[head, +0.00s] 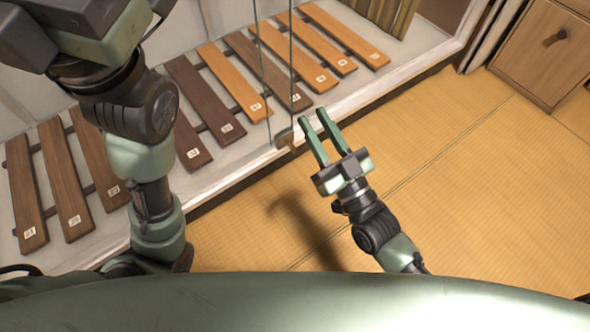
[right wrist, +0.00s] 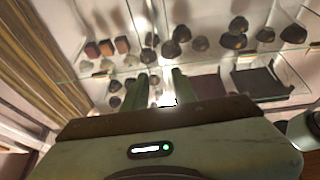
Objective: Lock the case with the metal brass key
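The display case has a pale sill (head: 345,97) and clear glass panels whose edges run down to the sill. A small dark and brass-coloured piece (head: 284,138) sits at the lower end of the glass edges; I cannot tell whether it is a lock, a key or both. My right gripper (head: 313,114) is open, its two green fingers parallel with a gap, just right of that piece. In the right wrist view the fingers (right wrist: 160,80) point at the glass case, with a bright glare between them. No key can be clearly made out. My left gripper is out of view.
Numbered wooden slats (head: 240,85) lie in a row inside the case. Several dark stones (right wrist: 200,44) rest on glass shelves in the right wrist view. Tatami floor (head: 470,190) is clear at the right, with a wooden cabinet (head: 545,50) at the upper right.

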